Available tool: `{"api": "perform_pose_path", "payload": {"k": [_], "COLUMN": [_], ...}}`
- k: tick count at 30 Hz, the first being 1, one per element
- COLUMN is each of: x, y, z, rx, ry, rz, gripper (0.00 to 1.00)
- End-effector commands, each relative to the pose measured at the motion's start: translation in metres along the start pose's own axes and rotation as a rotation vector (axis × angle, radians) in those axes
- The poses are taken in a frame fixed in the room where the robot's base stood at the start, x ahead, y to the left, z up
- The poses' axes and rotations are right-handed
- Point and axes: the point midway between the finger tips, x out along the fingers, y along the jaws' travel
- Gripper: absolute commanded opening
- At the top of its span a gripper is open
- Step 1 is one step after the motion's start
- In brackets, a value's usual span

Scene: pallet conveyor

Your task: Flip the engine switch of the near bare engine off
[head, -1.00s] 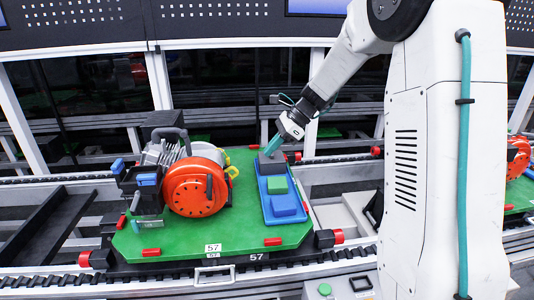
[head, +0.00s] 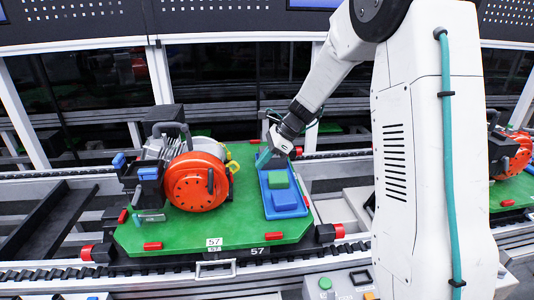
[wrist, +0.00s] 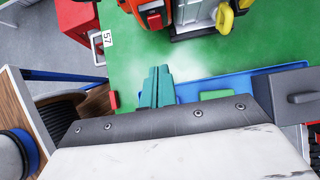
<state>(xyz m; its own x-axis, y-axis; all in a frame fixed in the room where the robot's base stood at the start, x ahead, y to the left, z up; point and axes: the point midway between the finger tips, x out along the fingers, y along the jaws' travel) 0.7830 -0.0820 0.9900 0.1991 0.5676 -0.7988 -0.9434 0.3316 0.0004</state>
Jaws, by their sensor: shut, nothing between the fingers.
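The near engine (head: 160,148) stands on a green pallet marked 57 (head: 160,238), with a round orange-red cover (head: 197,182) facing the front. A yellow part (head: 232,166) shows at its right side. My gripper (head: 262,158) has teal fingers and is shut and empty, right of the engine and over the back end of the blue tray. In the wrist view the closed fingers (wrist: 157,88) are above the green pallet, with part of the engine (wrist: 190,18) at the top.
The blue tray (head: 268,205) on the pallet's right holds a green block (head: 278,180) and a blue block (head: 285,200). Another engine (head: 515,155) is on a pallet at the far right. Conveyor rails (head: 340,248) run along the front. Bare green pallet lies between engine and tray.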

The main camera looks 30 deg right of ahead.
Motion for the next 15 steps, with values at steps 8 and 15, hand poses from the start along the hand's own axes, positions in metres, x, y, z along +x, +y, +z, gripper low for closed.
{"api": "perform_pose_path", "payload": {"k": [8, 15], "x": [0.054, 0.071], "y": [0.000, 0.000], "z": [0.008, 0.026], "rx": [-0.002, -0.001], "ry": [0.000, 0.000], "rz": [0.002, 0.000], "gripper": [0.00, 0.00]}}
